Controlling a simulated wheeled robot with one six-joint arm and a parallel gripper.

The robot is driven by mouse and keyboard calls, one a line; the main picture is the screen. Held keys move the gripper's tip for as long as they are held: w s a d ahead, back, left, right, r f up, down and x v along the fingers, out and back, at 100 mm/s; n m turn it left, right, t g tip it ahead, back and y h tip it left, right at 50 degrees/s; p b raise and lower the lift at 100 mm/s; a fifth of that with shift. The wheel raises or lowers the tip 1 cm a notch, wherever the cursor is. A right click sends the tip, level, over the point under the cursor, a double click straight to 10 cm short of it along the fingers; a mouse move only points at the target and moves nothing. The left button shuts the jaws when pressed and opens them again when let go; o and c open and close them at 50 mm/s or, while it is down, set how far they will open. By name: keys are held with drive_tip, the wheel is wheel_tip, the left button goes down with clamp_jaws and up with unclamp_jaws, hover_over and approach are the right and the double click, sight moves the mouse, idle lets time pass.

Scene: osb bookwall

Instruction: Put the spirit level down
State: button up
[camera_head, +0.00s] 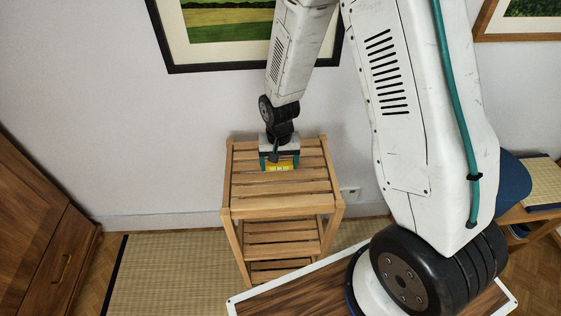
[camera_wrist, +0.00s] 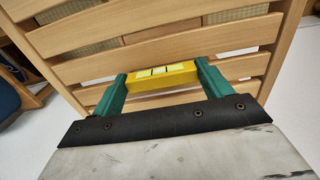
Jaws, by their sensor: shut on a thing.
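The spirit level (camera_head: 279,168) is a small yellow block between my gripper's fingers, over the slatted top of a wooden shelf stand (camera_head: 281,201). In the wrist view the spirit level (camera_wrist: 161,76) shows its yellow body and pale windows with dark lines. My gripper (camera_head: 279,162) has green fingers, one at each end of the level, shut on it. The fingers also show in the wrist view (camera_wrist: 160,84). The level lies close over the slats; I cannot tell whether it touches them.
The slatted top is otherwise bare, with gaps between slats. The stand backs onto a white wall with a framed picture (camera_head: 225,35) above. A wooden cabinet (camera_head: 38,225) stands at left. A tatami mat (camera_head: 170,272) covers the floor. A blue seat (camera_head: 514,180) is at right.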

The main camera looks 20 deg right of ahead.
sight(280, 164)
drive_tip(key=shift+f, duration=0.15)
drive_tip(key=o, duration=1)
wheel_tip(280, 164, up, 12)
drive_tip(key=r, duration=0.1)
drive_tip(key=s+d+r+n, duration=0.2)
drive_tip(key=s+d+r, duration=0.1)
drive_tip(key=s+r, duration=1)
drive_tip(key=shift+n+t, duration=0.6)
drive_tip(key=shift+n, duration=0.2)
drive_tip(key=s+r, duration=0.2)
drive_tip(key=s, duration=0.2)
drive_tip(key=s+d+r, duration=0.1)
drive_tip(key=s+r, duration=0.2)
drive_tip(key=s, duration=0.1)
drive_tip(key=s+d+r, duration=0.1)
drive_tip(key=s+r, duration=0.1)
drive_tip(key=s, duration=0.2)
drive_tip(key=shift+r, duration=0.25)
